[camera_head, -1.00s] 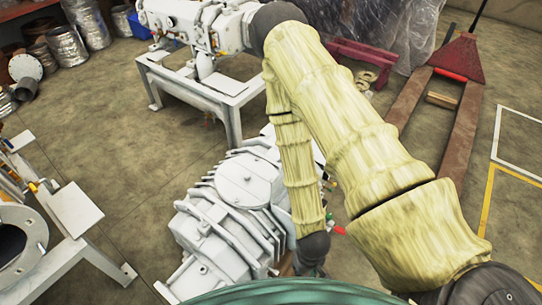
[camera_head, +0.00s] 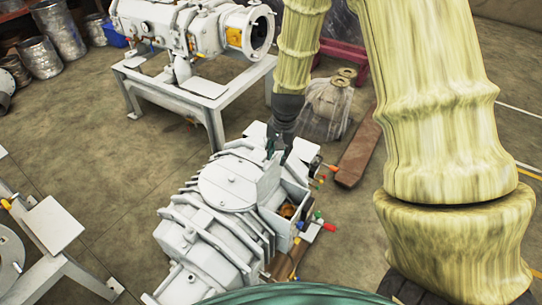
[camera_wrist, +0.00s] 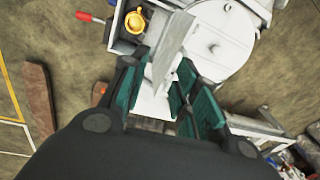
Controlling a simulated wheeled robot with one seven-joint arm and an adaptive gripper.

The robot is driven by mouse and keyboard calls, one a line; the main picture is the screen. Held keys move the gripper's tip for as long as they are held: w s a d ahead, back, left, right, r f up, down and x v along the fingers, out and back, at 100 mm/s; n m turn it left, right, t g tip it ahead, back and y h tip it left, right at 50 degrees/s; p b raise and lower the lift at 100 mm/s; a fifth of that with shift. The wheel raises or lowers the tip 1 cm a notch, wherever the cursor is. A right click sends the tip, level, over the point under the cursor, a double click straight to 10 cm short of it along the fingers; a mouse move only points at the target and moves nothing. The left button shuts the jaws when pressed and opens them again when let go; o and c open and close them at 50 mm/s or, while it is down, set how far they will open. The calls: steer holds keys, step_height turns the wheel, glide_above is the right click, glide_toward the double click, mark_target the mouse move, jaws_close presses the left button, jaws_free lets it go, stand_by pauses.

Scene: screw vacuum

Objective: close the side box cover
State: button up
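The white pump (camera_head: 215,215) stands on the floor in the middle of the head view. Its side box (camera_head: 290,203) is open at the top, with an orange-brown part inside. The box cover (camera_head: 269,181) stands upright along the box's pump side; in the wrist view the cover (camera_wrist: 173,48) is a thin pale plate seen nearly edge-on. My gripper (camera_head: 278,147) is at the far end of the cover, pointing down. In the wrist view my gripper (camera_wrist: 160,82) has its green fingers spread, with the cover's near end between them. Contact cannot be told.
Coloured handles (camera_head: 318,215) stick out beside the box. A second white machine (camera_head: 190,25) stands on a white frame (camera_head: 205,95) behind. A wrapped bundle (camera_head: 326,108) and a red-brown beam (camera_head: 358,150) lie behind right.

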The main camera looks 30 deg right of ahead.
step_height(320, 180, up, 6)
steer(key=w+f+m, duration=0.1)
steer(key=w, duration=0.2)
steer(key=shift+y, duration=0.3)
steer(key=shift+w+a+f, duration=0.1)
steer(key=shift+w+f, duration=0.15)
steer(key=shift+f, duration=1.4)
steer(key=shift+w+f, duration=0.3)
steer(key=shift+f, duration=1.4)
steer(key=shift+w+a+f, duration=0.1)
steer(key=shift+w+f, duration=0.15)
steer(key=shift+f, duration=1.4)
jaws_close()
